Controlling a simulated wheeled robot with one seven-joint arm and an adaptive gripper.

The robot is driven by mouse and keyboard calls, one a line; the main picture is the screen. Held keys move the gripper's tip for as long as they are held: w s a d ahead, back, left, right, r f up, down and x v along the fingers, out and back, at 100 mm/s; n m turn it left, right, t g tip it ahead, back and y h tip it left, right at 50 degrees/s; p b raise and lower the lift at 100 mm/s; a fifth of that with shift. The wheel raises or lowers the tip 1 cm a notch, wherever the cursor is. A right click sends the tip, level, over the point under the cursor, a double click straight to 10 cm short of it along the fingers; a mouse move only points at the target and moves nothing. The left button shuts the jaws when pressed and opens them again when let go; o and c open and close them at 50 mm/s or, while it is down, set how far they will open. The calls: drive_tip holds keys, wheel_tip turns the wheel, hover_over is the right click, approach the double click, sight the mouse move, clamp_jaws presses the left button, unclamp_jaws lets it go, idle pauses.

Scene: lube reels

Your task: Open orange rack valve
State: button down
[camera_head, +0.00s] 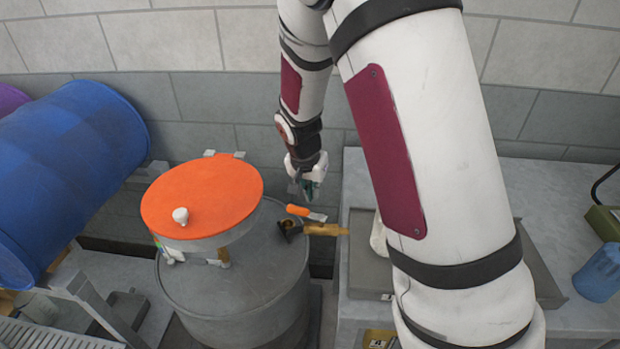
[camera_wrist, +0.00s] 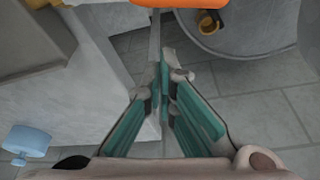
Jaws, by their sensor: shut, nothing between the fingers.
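My gripper (camera_head: 304,188) is shut and empty, with its green-padded fingers pointing down beside the grey drum. In the wrist view its fingertips (camera_wrist: 161,75) come together over the grey floor. An orange lever-like handle (camera_head: 306,213) shows just below my gripper in the head view, near the drum's rim. An orange part (camera_wrist: 190,3) is cut off by the top edge of the wrist view, just beyond the fingertips. A brass-coloured valve or spout (camera_head: 322,229) is beside the orange handle; a brass ring (camera_wrist: 208,20) shows in the wrist view. Contact with the handle is not visible.
A grey drum (camera_head: 240,295) carries a round orange lid-like disc (camera_head: 205,195) with a white knob. A blue barrel (camera_head: 70,165) lies on a rack at left. A grey bench (camera_head: 560,195) with a blue container (camera_head: 600,273) is at right. The wall is behind.

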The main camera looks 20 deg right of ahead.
sight(306, 213)
drive_tip(key=s+a, duration=0.1)
drive_tip(key=s+a+r+p, duration=0.1)
drive_tip(key=shift+s+a+r, duration=0.15)
drive_tip(key=shift+s+a, duration=0.15)
drive_tip(key=shift+a, duration=0.05)
drive_tip(key=shift+s+a+n+p, duration=0.3)
drive_tip(key=shift+a+n+p, duration=0.3)
drive_tip(key=shift+a, duration=0.15)
